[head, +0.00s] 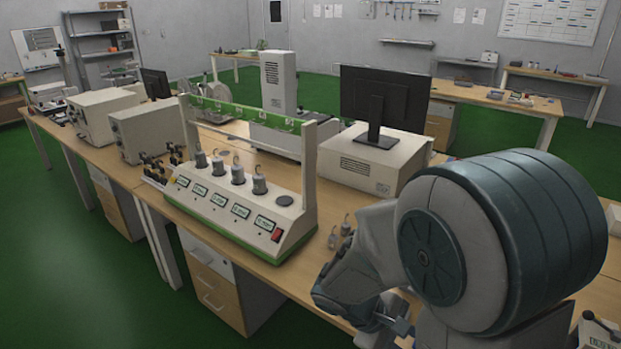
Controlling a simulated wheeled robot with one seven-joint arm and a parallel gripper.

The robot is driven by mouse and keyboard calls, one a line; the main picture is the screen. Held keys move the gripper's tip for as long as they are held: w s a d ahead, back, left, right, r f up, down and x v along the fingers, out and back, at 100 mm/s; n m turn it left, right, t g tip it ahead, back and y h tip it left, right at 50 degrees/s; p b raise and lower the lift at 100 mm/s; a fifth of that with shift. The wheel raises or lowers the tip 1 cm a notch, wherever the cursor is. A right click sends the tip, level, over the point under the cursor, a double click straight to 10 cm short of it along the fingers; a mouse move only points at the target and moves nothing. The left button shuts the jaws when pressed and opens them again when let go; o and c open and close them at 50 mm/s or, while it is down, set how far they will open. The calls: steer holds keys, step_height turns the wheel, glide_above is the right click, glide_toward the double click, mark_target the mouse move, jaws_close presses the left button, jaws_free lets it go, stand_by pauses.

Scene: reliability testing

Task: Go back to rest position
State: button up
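My arm fills the lower right of the head view, with its large rounded joint in front and slimmer links reaching down and left over the bench edge. The bench (165,212) runs across the middle of the view. On it stands a white and green test station (262,232) with a row of labelled displays and a red switch. Several grey hooked weights (237,172) stand upright on it; its rightmost round pad (285,200) is bare.
A black monitor (384,98) on a beige case (372,160) stands behind. Beige instruments (148,130) stand at left. The green floor (75,275) at front left is clear.

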steer(key=s+a+r+m+t+y, duration=0.3)
steer(key=s+r+m+y, duration=0.3)
steer(key=r, duration=0.5)
steer(key=m+y, duration=0.2)
steer(key=m, duration=0.1)
steer(key=shift+a+t+y, duration=0.15)
steer(key=shift+t+y, duration=0.15)
steer(key=shift+o, duration=0.5)
steer(key=shift+r, duration=0.1)
stand_by(0.4)
